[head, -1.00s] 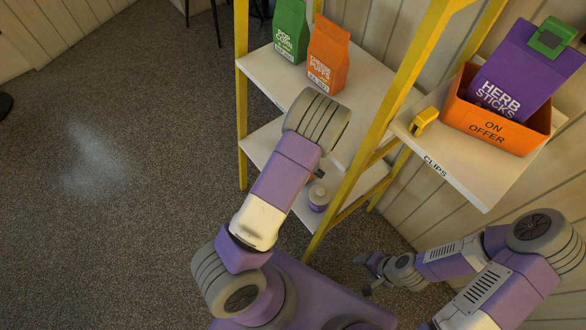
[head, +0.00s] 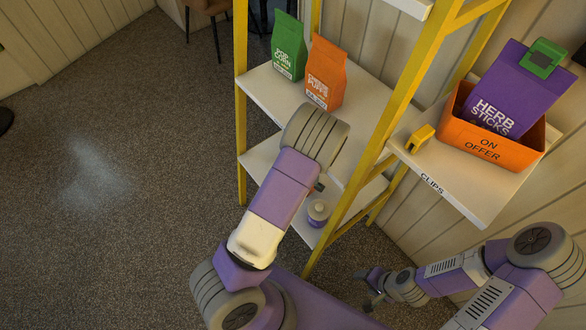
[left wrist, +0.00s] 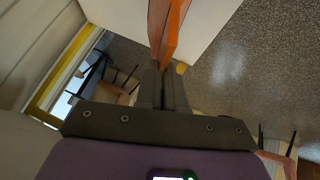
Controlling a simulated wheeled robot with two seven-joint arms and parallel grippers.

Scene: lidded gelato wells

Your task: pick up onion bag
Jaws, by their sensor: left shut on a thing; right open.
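In the left wrist view, my left gripper (left wrist: 163,85) is shut on an orange thing (left wrist: 172,32), seen nearly edge-on with a brownish side. No label on it shows, so I cannot tell whether it is the onion bag. My left arm hides that gripper in the head view. An orange bag (head: 326,75), its small print partly unclear, stands upright on the shelf (head: 262,85) beside a green popcorn bag (head: 288,48). My right gripper (head: 372,287) is open and empty, low over the floor.
An orange "ON OFFER" box (head: 492,142) holds a purple herb sticks bag (head: 510,92) with a green clip. A yellow clip (head: 420,138) lies beside it. A small round container (head: 318,211) stands on the lower shelf. Yellow posts (head: 395,95) frame the shelves. Floor at left is clear.

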